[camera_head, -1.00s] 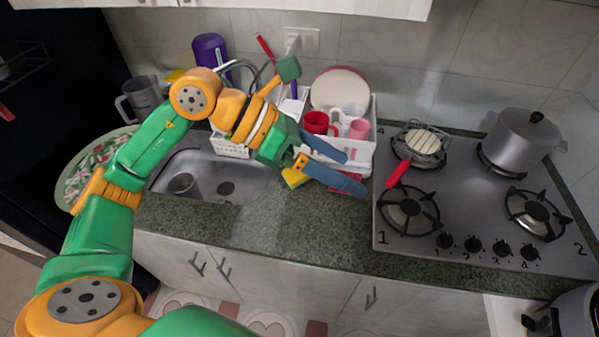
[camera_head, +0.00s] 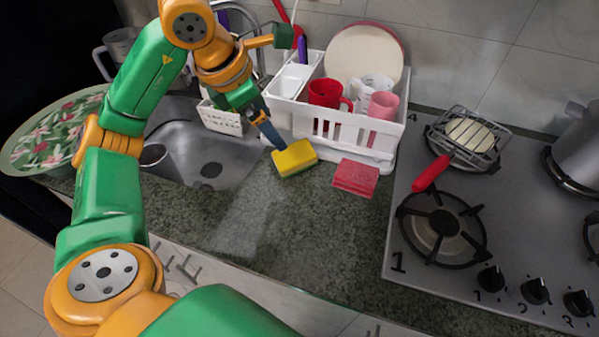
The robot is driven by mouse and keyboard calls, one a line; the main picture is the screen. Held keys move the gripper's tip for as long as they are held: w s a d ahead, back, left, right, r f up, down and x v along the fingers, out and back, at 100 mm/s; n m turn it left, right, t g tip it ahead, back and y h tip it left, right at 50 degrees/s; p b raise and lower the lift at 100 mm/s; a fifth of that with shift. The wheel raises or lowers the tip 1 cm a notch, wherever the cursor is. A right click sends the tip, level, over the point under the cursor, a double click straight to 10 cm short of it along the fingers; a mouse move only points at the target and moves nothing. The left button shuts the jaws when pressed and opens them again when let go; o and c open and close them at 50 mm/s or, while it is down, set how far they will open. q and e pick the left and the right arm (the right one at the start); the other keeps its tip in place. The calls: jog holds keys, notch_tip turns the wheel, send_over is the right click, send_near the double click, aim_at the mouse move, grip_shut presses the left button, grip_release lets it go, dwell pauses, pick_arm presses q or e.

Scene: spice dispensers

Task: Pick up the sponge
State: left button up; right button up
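A yellow sponge (camera_head: 294,157) with a dark edge lies on the dark granite counter, just right of the sink and in front of the dish rack. A pink-red sponge-like block (camera_head: 355,177) lies to its right. My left gripper (camera_head: 277,144) points down from the upper left, its blue fingertip at the far-left top edge of the yellow sponge. Only one finger shows clearly, so its opening and any contact are unclear. My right gripper is not in view.
A white dish rack (camera_head: 340,125) with a red mug (camera_head: 327,94), a pink cup (camera_head: 382,104) and a plate stands behind. The sink (camera_head: 200,150) is to the left. A stove (camera_head: 450,215) with a red-handled grill pan (camera_head: 465,150) is right. The front counter is clear.

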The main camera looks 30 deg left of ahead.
pick_arm(q)
jog(key=b, duration=0.4)
send_near(289, 155)
notch_tip(289, 155, down, 3)
jog(key=x, duration=0.4)
jog(key=w+p+x, duration=0.1)
jog(key=x, duration=0.1)
jog(key=shift+w+d+r, duration=0.1)
jog(key=shift+w+d, duration=0.05)
jog(key=shift+r, duration=0.1)
jog(key=c, duration=1.4)
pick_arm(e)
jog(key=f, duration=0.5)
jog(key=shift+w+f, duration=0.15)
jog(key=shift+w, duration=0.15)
